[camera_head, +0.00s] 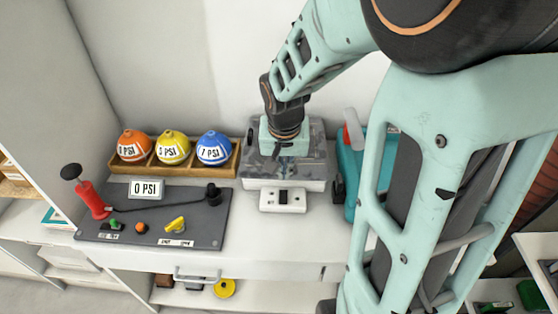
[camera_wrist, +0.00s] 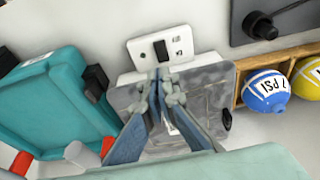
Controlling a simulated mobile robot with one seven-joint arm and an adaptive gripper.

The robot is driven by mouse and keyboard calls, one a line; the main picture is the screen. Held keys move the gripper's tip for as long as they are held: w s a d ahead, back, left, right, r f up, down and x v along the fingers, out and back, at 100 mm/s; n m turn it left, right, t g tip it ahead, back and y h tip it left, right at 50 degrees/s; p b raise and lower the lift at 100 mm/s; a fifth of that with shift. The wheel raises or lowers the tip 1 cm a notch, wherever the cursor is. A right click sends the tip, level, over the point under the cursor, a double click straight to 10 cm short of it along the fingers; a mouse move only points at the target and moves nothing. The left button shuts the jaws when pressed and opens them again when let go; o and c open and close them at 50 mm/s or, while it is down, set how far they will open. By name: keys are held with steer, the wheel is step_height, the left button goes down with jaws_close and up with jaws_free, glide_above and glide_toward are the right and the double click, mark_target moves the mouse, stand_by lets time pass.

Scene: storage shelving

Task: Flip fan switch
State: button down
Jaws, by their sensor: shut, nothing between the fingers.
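The switch is a white plate (camera_head: 283,199) with a dark rocker at the front of a grey box (camera_head: 262,170) on the counter. It also shows in the wrist view, where the black rocker (camera_wrist: 161,50) sits beside small dark marks. My gripper (camera_wrist: 161,76) is shut and empty, with its fingertips close together just below the plate's near edge in that view. I cannot tell whether they touch it. In the head view my gripper (camera_head: 286,160) points down over the grey box, its tips hard to make out.
A teal case (camera_head: 351,180) stands close at the box's right. At left, a wooden rack (camera_head: 173,173) holds orange, yellow and blue balls marked PSI. A dark board (camera_head: 190,218) with a red pump (camera_head: 92,200) lies in front of it. The counter's front edge is clear.

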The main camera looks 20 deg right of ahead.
steer(key=shift+w+b, duration=0.25)
steer(key=shift+b, duration=0.55)
steer(key=shift+w+r+t+b, duration=0.15)
steer(key=shift+w+t+b, duration=0.05)
steer(key=shift+t+b, duration=0.4)
steer(key=shift+d+r, duration=0.1)
steer(key=shift+r, duration=0.05)
steer(key=b, duration=0.8)
glide_toward(284, 192)
steer(key=x, duration=0.5)
steer(key=shift+w, duration=0.15)
steer(key=shift+b+x, duration=0.65)
steer(key=shift+x, duration=0.1)
steer(key=shift+p, duration=0.65)
